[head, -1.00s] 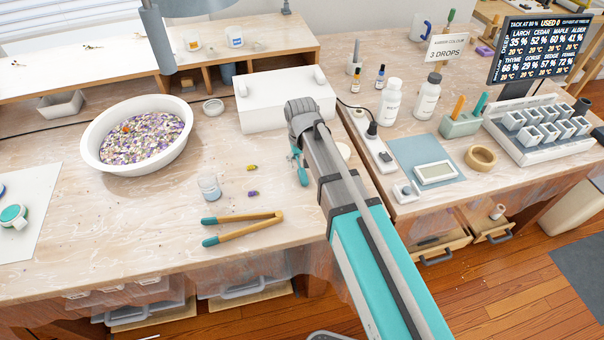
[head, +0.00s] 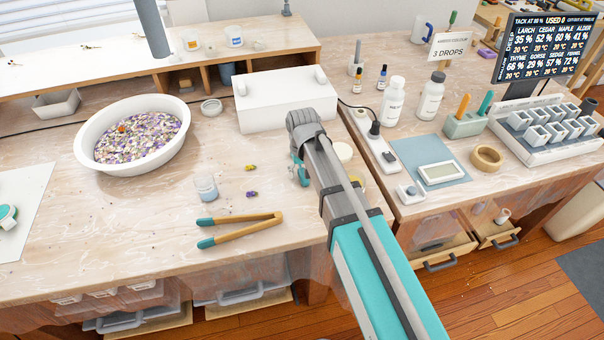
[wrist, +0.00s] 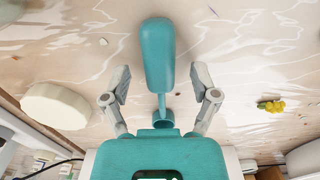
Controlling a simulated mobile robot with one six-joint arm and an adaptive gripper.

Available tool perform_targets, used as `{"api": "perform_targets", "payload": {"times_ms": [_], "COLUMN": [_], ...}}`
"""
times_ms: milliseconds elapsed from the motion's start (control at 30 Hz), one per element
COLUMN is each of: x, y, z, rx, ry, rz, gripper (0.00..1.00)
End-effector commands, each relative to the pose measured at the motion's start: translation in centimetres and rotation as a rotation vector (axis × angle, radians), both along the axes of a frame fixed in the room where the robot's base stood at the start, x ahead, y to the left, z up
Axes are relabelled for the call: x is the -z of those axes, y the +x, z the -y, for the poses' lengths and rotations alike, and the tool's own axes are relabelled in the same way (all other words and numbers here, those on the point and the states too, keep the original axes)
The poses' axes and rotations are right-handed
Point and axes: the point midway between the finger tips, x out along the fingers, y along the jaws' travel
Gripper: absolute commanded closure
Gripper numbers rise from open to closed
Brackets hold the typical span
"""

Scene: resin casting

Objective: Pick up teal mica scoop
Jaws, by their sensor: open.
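The teal mica scoop (wrist: 159,55) lies over the pale bench in the wrist view, its broad rounded end away from me and a thin stem running to a small cup end near my palm. My gripper (wrist: 160,72) is open, with one finger on each side of the scoop and a visible gap on both sides. In the head view my gripper (head: 299,172) is low over the bench's right part, largely hidden by my arm. Small teal patches show there, but I cannot tell scoop from gripper.
A cream disc (wrist: 55,105) lies left of my gripper in the wrist view, and a yellow flower (wrist: 271,106) right. In the head view, wooden tongs (head: 240,228), a small jar (head: 206,187) and a purple flower (head: 252,194) lie left. A white box (head: 285,103) stands behind.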

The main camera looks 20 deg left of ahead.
Motion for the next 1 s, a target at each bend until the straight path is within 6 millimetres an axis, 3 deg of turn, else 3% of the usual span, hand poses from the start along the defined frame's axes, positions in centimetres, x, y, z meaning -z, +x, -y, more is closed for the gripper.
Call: {"api": "perform_targets", "payload": {"times_ms": [333, 700, 1000], "x": [-0.01, 0.00, -0.03], "y": [-0.01, -0.01, -0.01], "z": [-0.01, -0.01, -0.01], "rx": [0.000, 0.000, 0.000], "ry": [0.000, 0.000, 0.000], "rz": [0.000, 0.000, 0.000], "gripper": [0.25, 0.90, 0.91]}}
